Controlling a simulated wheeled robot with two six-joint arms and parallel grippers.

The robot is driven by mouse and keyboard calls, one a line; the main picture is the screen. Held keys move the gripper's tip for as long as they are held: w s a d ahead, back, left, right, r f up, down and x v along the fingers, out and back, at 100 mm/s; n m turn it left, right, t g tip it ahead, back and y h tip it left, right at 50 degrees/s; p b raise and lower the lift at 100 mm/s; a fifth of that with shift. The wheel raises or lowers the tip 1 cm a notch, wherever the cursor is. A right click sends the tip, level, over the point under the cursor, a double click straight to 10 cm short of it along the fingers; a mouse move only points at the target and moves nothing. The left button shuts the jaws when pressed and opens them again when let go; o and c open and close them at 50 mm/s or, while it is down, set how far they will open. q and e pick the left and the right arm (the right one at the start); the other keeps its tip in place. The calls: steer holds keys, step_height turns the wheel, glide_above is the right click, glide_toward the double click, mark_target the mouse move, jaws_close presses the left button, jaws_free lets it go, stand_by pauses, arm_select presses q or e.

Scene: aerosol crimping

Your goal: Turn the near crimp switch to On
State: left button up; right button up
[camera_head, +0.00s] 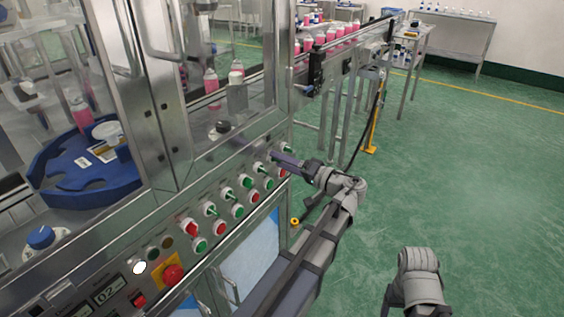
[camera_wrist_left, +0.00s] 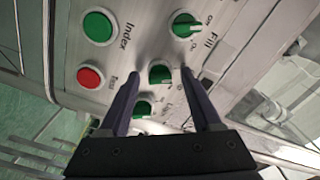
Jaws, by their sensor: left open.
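My left gripper (camera_head: 278,157) is at the far end of the machine's control panel (camera_head: 176,240), and its jaws are open. In the left wrist view the two fingers (camera_wrist_left: 161,74) point at the panel, either side of a green rotary switch (camera_wrist_left: 160,75). Contact with the switch cannot be told. Another green switch (camera_wrist_left: 143,107) lies just below it, partly behind a finger. A green switch labelled Fill (camera_wrist_left: 185,25) is above. The label beside the middle switch is not legible, so I cannot confirm which one is the near crimp switch.
A green button (camera_wrist_left: 97,27) and a red button (camera_wrist_left: 91,77) sit to the left in the wrist view. A red emergency stop (camera_head: 173,274) is at the panel's near end. The conveyor (camera_head: 346,48) carries pink bottles. Green floor (camera_head: 470,160) is clear on the right.

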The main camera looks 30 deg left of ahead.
arm_select(q)
steer(key=shift+c, duration=0.2)
jaws_close()
stand_by(0.4)
